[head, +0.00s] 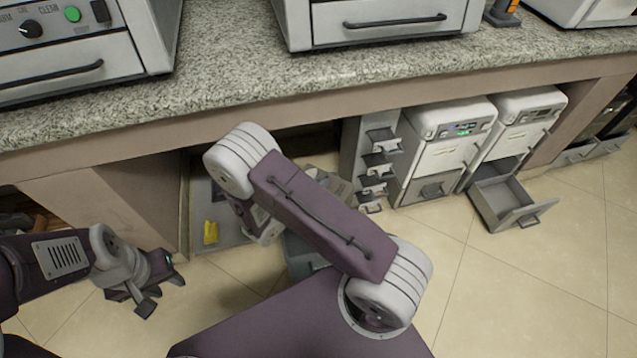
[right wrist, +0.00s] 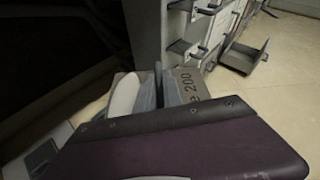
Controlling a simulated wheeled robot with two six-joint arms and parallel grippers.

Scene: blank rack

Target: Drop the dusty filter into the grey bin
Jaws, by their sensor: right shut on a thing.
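My right arm reaches down under the counter in the head view, and its own links hide its fingertips there. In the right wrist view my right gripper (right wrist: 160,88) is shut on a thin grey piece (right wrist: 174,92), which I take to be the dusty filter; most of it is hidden. A blue-grey container (head: 303,262), apparently the grey bin, shows partly on the floor below my right arm. Its opening is mostly covered. My left gripper (head: 163,292) is open and empty above the floor at the left.
A grey cabinet with several small shelves (head: 362,150) and white units (head: 440,150) stand under the counter. An open drawer (head: 505,200) juts out at the right. A yellow piece (head: 210,232) lies on a grey panel. A lettered box (right wrist: 190,84) is near my right gripper.

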